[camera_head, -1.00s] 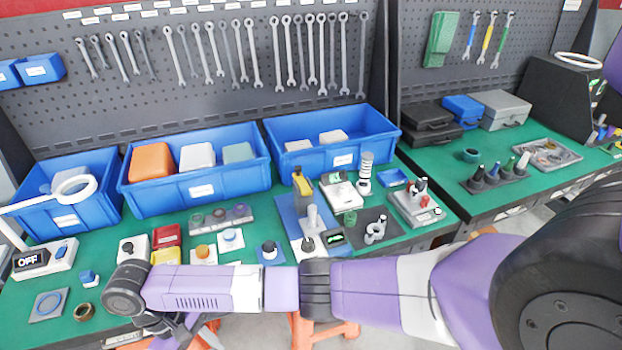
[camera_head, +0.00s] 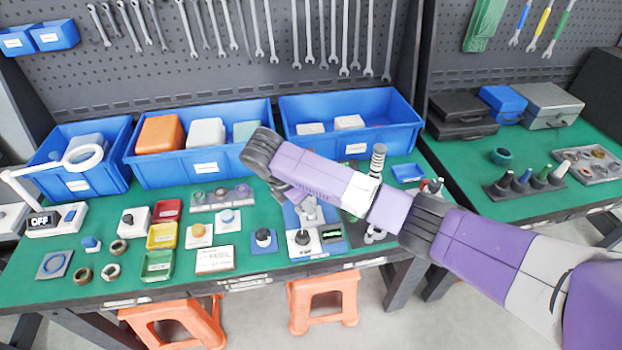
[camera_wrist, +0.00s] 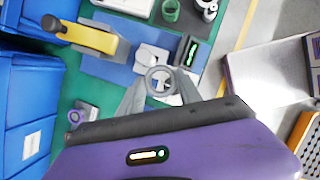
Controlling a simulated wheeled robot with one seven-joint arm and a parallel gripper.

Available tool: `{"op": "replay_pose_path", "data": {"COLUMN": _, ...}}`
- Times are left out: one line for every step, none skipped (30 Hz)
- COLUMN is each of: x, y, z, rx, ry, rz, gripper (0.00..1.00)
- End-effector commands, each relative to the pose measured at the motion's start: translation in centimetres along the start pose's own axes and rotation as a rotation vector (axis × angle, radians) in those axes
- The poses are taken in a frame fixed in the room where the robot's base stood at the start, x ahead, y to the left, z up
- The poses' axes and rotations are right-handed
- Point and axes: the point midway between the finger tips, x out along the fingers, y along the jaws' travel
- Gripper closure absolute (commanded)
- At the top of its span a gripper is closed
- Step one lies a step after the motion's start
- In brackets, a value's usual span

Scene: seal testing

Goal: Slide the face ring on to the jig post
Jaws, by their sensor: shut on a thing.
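In the wrist view my gripper (camera_wrist: 160,77) is shut on a small grey face ring (camera_wrist: 159,68), which sits between the fingertips with its hole facing the camera. The ring is over the blue mat (camera_wrist: 110,68). A pale grey piece (camera_wrist: 150,56) just beyond it appears to be the jig post's fixture. In the head view a grey upright piece (camera_head: 308,211), likely the jig post, stands on the blue mat below my forearm. The ring cannot be made out there. The frames do not clearly show whether ring and post touch or line up.
A yellow-handled tool (camera_wrist: 92,40) stands close by on the mat, and a small lit display (camera_wrist: 190,52) is on the other side. A black-knobbed white block (camera_head: 303,238) is near the front edge. Blue bins (camera_head: 352,101) line the back.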

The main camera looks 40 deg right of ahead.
Motion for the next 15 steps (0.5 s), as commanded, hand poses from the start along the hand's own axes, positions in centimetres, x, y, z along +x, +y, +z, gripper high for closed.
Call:
{"op": "replay_pose_path", "data": {"x": -0.2, "y": 0.4, "z": 1.4, "rx": -0.057, "ry": 0.001, "rz": 0.028, "gripper": 0.99}}
{"op": "replay_pose_path", "data": {"x": -0.4, "y": 0.6, "z": 2.0, "rx": -0.098, "ry": 0.0, "rz": 0.044, "gripper": 0.99}}
{"op": "replay_pose_path", "data": {"x": -0.5, "y": 0.9, "z": 2.8, "rx": -0.145, "ry": 0.0, "rz": 0.064, "gripper": 0.99}}
{"op": "replay_pose_path", "data": {"x": -0.6, "y": 1.1, "z": 3.4, "rx": -0.178, "ry": 0.001, "rz": 0.078, "gripper": 0.99}}
{"op": "replay_pose_path", "data": {"x": -0.7, "y": 1.2, "z": 3.8, "rx": -0.209, "ry": 0.001, "rz": 0.089, "gripper": 0.99}}
{"op": "replay_pose_path", "data": {"x": -0.8, "y": 1.4, "z": 4.4, "rx": -0.243, "ry": 0.001, "rz": 0.103, "gripper": 0.99}}
{"op": "replay_pose_path", "data": {"x": -0.9, "y": 1.5, "z": 4.8, "rx": -0.266, "ry": 0.001, "rz": 0.112, "gripper": 0.99}}
{"op": "replay_pose_path", "data": {"x": -1.0, "y": 1.7, "z": 5.0, "rx": -0.286, "ry": 0.001, "rz": 0.121, "gripper": 0.99}}
{"op": "replay_pose_path", "data": {"x": -1.0, "y": 1.8, "z": 5.3, "rx": -0.307, "ry": 0.002, "rz": 0.128, "gripper": 0.99}}
{"op": "replay_pose_path", "data": {"x": -1.1, "y": 1.8, "z": 5.5, "rx": -0.32, "ry": 0.002, "rz": 0.133, "gripper": 0.99}}
{"op": "replay_pose_path", "data": {"x": -1.1, "y": 1.9, "z": 5.7, "rx": -0.329, "ry": 0.002, "rz": 0.136, "gripper": 0.99}}
{"op": "replay_pose_path", "data": {"x": -1.1, "y": 1.9, "z": 5.8, "rx": -0.339, "ry": 0.002, "rz": 0.14, "gripper": 0.99}}
{"op": "replay_pose_path", "data": {"x": -1.0, "y": 1.9, "z": 5.9, "rx": -0.343, "ry": 0.002, "rz": 0.141, "gripper": 0.99}}
{"op": "replay_pose_path", "data": {"x": -0.9, "y": 1.9, "z": 5.9, "rx": -0.346, "ry": 0.002, "rz": 0.142, "gripper": 0.99}}
{"op": "replay_pose_path", "data": {"x": -0.8, "y": 2.0, "z": 5.8, "rx": -0.348, "ry": 0.002, "rz": 0.143, "gripper": 0.99}}
